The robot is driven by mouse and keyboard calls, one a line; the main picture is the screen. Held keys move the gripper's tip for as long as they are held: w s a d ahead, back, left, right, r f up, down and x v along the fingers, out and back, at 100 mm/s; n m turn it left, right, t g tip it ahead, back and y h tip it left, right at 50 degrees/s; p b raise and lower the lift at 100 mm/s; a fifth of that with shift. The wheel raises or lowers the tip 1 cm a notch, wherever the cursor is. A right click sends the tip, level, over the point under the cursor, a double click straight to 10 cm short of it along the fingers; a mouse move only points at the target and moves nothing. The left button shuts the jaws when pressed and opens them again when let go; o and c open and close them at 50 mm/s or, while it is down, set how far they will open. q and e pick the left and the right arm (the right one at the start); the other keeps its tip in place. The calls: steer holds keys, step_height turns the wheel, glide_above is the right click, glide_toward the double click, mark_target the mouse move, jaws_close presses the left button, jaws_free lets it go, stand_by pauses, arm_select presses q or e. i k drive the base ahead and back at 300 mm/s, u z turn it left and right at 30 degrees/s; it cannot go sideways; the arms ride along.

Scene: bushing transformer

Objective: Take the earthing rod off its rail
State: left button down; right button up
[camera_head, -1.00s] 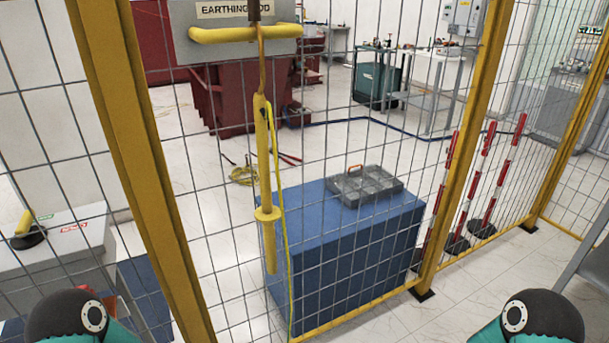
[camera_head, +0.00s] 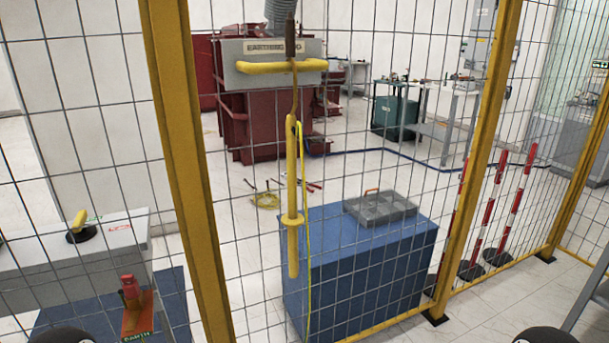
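The earthing rod (camera_head: 292,205) is yellow, with a round collar low on its shaft and a brown hook end at the top. It hangs upright on the yellow rail (camera_head: 268,67), in front of the grey plate (camera_head: 250,78) labelled "EARTHING ROD" on the mesh fence. A thin yellow-green cable runs down beside it. Neither of my grippers shows; only dark rounded parts of my arms show at the bottom edge, well below the rod.
Yellow fence posts stand left (camera_head: 188,170) and right (camera_head: 474,160) of the rod. A blue cabinet (camera_head: 365,270) with a grey case (camera_head: 380,207) on it stands behind the rod.

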mark_target(292, 219)
steer(key=u, duration=0.05)
steer(key=i, duration=0.9)
steer(key=z, duration=0.25)
steer(key=k, duration=0.3)
steer(key=z, duration=0.25)
steer(key=i, duration=0.5)
steer(key=u, duration=0.1)
